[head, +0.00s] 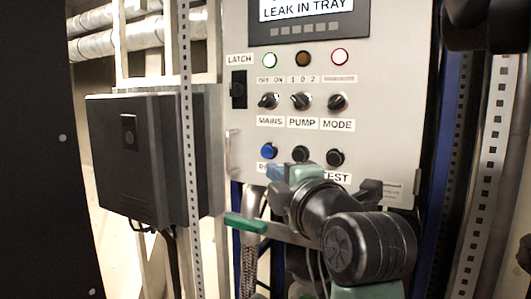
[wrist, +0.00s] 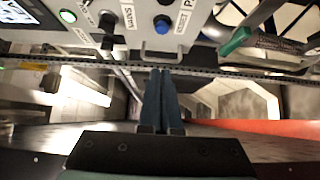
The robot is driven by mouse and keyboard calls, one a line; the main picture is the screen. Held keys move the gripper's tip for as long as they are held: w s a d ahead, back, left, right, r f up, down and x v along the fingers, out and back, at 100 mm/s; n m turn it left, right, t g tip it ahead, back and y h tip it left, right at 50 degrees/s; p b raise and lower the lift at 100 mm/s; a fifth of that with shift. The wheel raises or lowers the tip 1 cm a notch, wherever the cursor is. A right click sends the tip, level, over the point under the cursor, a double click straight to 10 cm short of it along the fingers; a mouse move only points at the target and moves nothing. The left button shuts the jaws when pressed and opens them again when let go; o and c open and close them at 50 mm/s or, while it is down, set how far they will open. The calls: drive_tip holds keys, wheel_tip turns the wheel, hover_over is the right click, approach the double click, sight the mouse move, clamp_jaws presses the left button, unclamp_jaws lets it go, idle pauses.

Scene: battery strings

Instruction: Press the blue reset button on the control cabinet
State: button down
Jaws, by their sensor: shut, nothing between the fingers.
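The blue reset button (head: 268,151) is the left one of three in the bottom row on the pale control cabinet (head: 385,120). It also shows in the wrist view (wrist: 163,24), at the top centre. My gripper (head: 276,172) is just below the button in the head view and hides most of its label. In the wrist view my gripper (wrist: 161,72) has its two dark fingers together, with nothing between them. The fingertips end short of the button, beside a metal handle; I see no contact with the button.
Two black buttons (head: 300,153) (head: 335,158) sit to the right of the blue one. Rotary knobs (head: 301,101) and lamps (head: 303,59) are above. A green-handled lever (head: 245,223) sticks out below the cabinet. A dark box (head: 130,155) is at left.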

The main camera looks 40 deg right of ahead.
drive_tip(key=p, duration=0.5)
approach(262, 152)
drive_tip(key=w+a, duration=0.2)
drive_tip(key=w, duration=0.2)
drive_tip(key=d, duration=0.1)
drive_tip(key=w+d+p, duration=0.1)
drive_tip(key=d, duration=0.1)
drive_tip(key=shift+r, duration=0.2)
drive_tip(key=shift+w+d+f+p, duration=0.15)
drive_tip(key=shift+w+d+p, duration=0.1)
drive_tip(key=shift+d+p, duration=0.25)
drive_tip(key=shift+d+b, duration=0.15)
drive_tip(key=shift+b, duration=0.15)
